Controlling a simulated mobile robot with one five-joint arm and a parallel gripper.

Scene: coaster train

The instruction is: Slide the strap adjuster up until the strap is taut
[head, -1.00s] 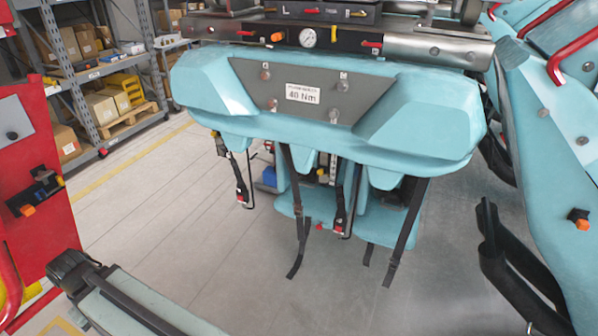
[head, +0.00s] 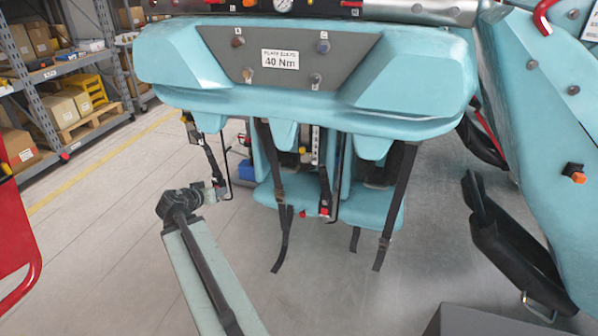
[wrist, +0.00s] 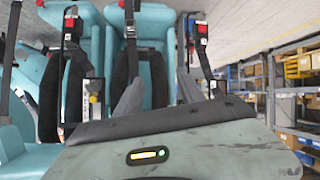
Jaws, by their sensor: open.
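Two black straps hang below the teal panel of the coaster car in the head view. The left strap (head: 265,150) carries a dark adjuster (head: 280,197) and has a loose tail below it. The right strap (head: 402,190) carries an adjuster (head: 384,243) close to its lower end. A strap (wrist: 131,50) also hangs in front of a seat in the wrist view. My gripper (wrist: 158,92) shows two grey fingers spread apart with nothing between them. It points toward the seats and is apart from the straps. In the head view my arm's end is left of the straps.
Red-buckled belts (head: 325,200) hang beside the straps. The teal panel (head: 380,85) overhangs them. A black curved part (head: 510,240) and a teal car side (head: 540,150) stand at right. Shelving (head: 60,90) is back left. The grey floor is clear in between.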

